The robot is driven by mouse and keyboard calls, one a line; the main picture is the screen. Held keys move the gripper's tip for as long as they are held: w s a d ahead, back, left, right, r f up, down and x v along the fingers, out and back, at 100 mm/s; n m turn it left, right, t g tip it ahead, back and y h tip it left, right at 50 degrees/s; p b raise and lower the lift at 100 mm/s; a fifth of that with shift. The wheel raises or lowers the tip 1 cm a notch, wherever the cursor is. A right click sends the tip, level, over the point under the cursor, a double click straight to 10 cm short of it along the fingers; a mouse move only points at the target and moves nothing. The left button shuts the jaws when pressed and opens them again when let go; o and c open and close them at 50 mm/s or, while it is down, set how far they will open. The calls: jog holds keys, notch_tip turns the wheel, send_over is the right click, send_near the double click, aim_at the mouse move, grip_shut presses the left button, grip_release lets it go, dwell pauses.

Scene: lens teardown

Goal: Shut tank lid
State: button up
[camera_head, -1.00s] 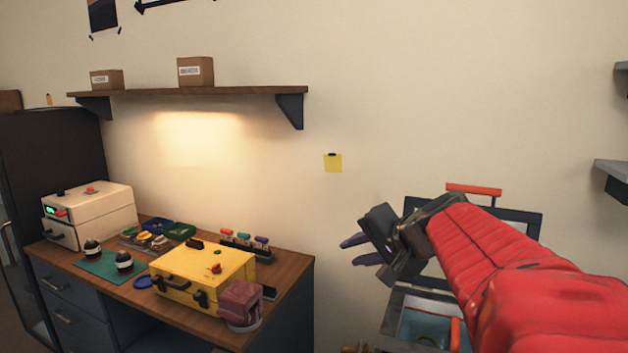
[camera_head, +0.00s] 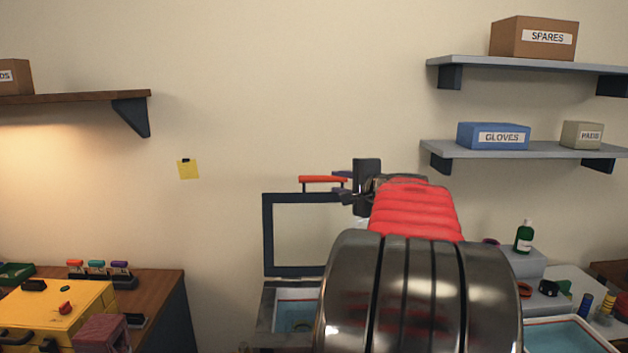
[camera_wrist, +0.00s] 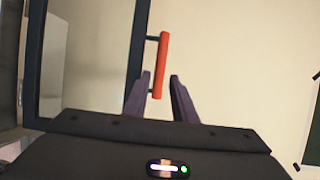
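The tank lid (camera_head: 267,235) is a dark frame with a clear pane, standing upright and open behind the tank (camera_head: 269,305). Its red bar handle (camera_head: 322,179) sticks up at the top edge. In the wrist view the handle (camera_wrist: 161,60) stands off the lid frame (camera_wrist: 137,60), its near end between my finger tips. My gripper (camera_head: 338,182) is open at the handle's right end in the head view; it also shows in the wrist view (camera_wrist: 159,75). I cannot tell whether the fingers touch the handle. My arm hides the tank's right part.
A wooden bench with a yellow case (camera_head: 60,310) stands at left. At right are a green bottle (camera_head: 524,236), a grey block and a red-rimmed tray (camera_head: 560,335). Shelves hold a blue gloves box (camera_head: 493,136) and other boxes. Bare wall lies behind the lid.

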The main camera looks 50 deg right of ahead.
aim_at(317, 179)
jog(key=shift+w, duration=0.15)
jog(key=shift+x, duration=6.8)
jog(key=shift+c, duration=0.4)
grip_shut()
jog(key=shift+f, duration=0.1)
